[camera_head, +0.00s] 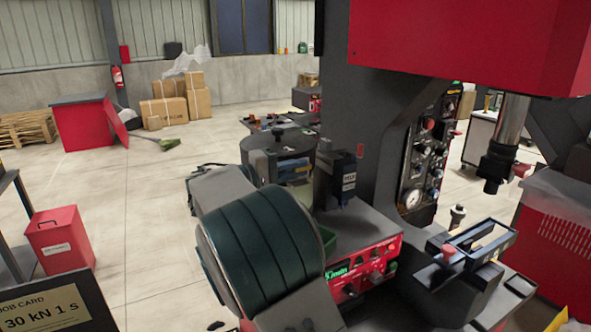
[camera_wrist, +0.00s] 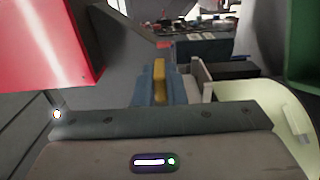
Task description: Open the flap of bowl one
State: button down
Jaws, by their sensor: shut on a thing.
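In the wrist view my gripper (camera_wrist: 159,98) points away from the camera, with its grey body along the bottom. Its blue fingers are close together, with a narrow upright yellow piece (camera_wrist: 158,72) between them. I cannot tell whether this piece is part of the flap. A dark round bowl-like unit (camera_head: 276,146) with blue parts inside stands behind my arm. I cannot make out a flap or bowl number. A pale curved rim (camera_wrist: 262,92) lies right of the fingers in the wrist view.
A red-fronted control unit (camera_head: 372,262) stands right of my arm, below a labelled black device (camera_head: 341,178). The large red press head (camera_head: 470,40) hangs above. In the wrist view a red block (camera_wrist: 50,40) is close at left and a green panel (camera_wrist: 303,45) at right.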

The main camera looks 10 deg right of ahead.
jog(key=shift+f+b, duration=0.2)
jog(key=shift+b, duration=0.35)
jog(key=shift+s+f+m+b, duration=0.1)
jog(key=shift+s+m+b, duration=0.05)
jog(key=shift+m+b, duration=0.3)
jog(key=m+b, duration=0.2)
jog(key=b, duration=0.3)
jog(key=s+f+m+b, duration=0.1)
jog(key=m+b, duration=0.2)
jog(key=b, duration=0.3)
jog(key=s+d+m+b, duration=0.1)
jog(key=m+b, duration=0.2)
jog(key=b, duration=0.3)
jog(key=shift+s+f, duration=0.25)
jog(key=shift+f, duration=0.05)
jog(key=m+b, duration=0.2)
jog(key=b, duration=0.1)
jog(key=f+m+b, duration=0.1)
jog(key=m+b, duration=0.2)
jog(key=b, duration=0.1)
jog(key=s+m+b, duration=0.1)
jog(key=m+b, duration=0.1)
jog(key=b, duration=0.2)
jog(key=shift+d+f+m, duration=0.15)
jog(key=shift+f+m, duration=0.1)
jog(key=shift+f, duration=0.1)
jog(key=shift+b, duration=0.3)
